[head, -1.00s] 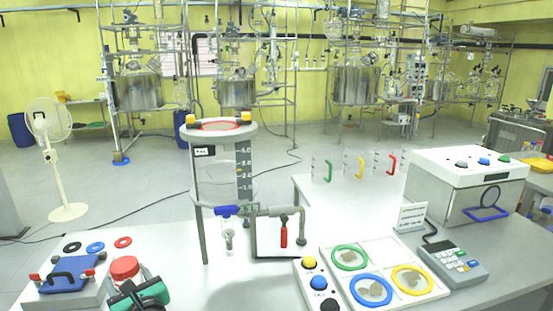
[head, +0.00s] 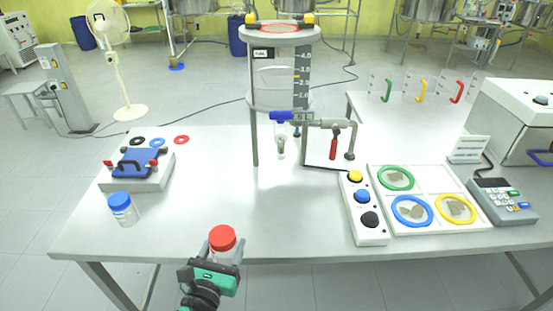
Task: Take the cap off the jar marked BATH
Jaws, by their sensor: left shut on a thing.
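A jar with a red cap (head: 222,238) is near the front edge of the table, its pale body mostly hidden behind my gripper. My left gripper (head: 221,258) is shut on this jar, below the cap. The cap sits on the jar. A second clear jar with a blue cap (head: 122,208) stands at the table's left front, capped and apart from my gripper. No marking on either jar is readable here, so I cannot tell which says BATH. My right gripper is not in view.
A blue-topped clamp block (head: 138,168) stands behind the blue-capped jar, with several rings beyond it. A reactor stand (head: 280,40) with glassware is at the middle back. A button box (head: 362,205) and tray (head: 398,240) stand right. The table between is clear.

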